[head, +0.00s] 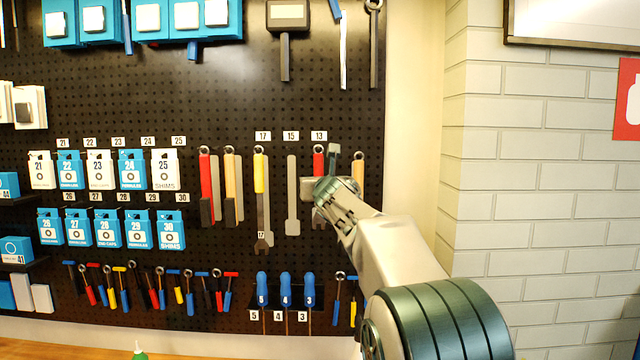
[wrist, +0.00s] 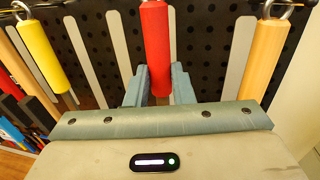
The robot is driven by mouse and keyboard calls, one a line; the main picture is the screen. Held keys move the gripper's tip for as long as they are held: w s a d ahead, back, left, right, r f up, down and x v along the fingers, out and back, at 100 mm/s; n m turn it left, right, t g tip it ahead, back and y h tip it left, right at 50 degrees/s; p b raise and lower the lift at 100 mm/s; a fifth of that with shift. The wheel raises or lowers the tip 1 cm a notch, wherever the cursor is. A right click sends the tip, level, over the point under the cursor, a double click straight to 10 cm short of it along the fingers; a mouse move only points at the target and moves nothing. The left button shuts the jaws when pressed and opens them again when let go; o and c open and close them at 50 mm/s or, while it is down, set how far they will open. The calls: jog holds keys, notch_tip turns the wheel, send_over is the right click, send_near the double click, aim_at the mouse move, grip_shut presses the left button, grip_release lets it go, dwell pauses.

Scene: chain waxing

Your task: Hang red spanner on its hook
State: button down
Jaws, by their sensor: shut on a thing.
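The red spanner (head: 319,163) is upright in front of the pegboard, under the label 13 (head: 319,135). My gripper (head: 318,187) is shut on it, below its top end. In the wrist view the red handle (wrist: 156,45) stands between the two fingers of my gripper (wrist: 160,88). A pale grey outline shows on the board just behind the handle. The top end of the spanner is cut off in the wrist view, and in the head view it is too small to tell whether its ring is around the hook or only in front of it.
A bare grey outline (head: 292,195) under label 15 is left of the red spanner. The yellow spanner (head: 260,175) hangs further left. An orange-handled tool (head: 358,170) hangs close on the right. Blue screwdrivers (head: 285,290) stand below. A brick wall (head: 545,190) is at the right.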

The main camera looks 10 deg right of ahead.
jog(key=c, duration=1.2)
grip_release()
jog(key=shift+o, duration=0.2)
jog(key=shift+s, duration=0.15)
jog(key=s+b, duration=0.3)
jog(key=s, duration=0.5)
jog(key=shift+s, duration=0.4)
